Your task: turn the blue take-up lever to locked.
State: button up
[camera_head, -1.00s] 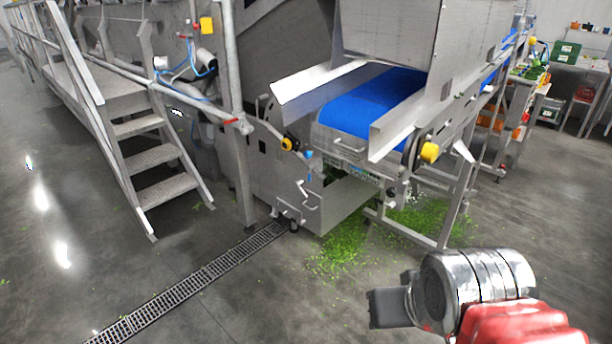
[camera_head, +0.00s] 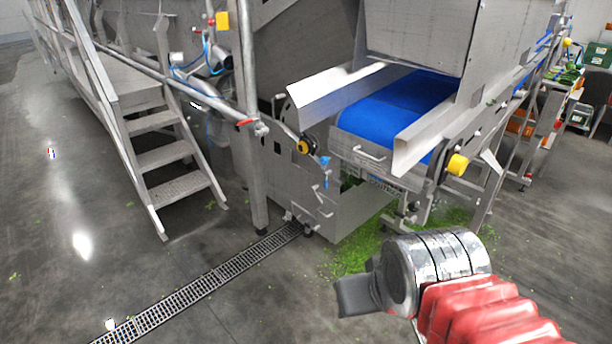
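A small blue upright part (camera_head: 325,168), which looks like the blue take-up lever, sits at the near left side of the blue belt conveyor (camera_head: 400,108), just right of a round black-and-yellow knob. It is too small to tell its position, and no marking is readable. My gripper (camera_head: 352,297) is at the lower right, in front of the machine and well apart from the blue part. Its dark end points left, and its fingers cannot be told apart.
A floor drain (camera_head: 205,283) runs toward the machine. Green leaf scraps (camera_head: 352,258) lie on the floor under the conveyor. Metal stairs (camera_head: 165,160) and a post (camera_head: 248,130) stand on the left. A yellow button (camera_head: 457,164) is on the conveyor's right side.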

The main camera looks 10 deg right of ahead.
aim_at(328, 173)
jog(key=u, duration=0.55)
jog(key=i, duration=1.45)
jog(key=z, duration=0.1)
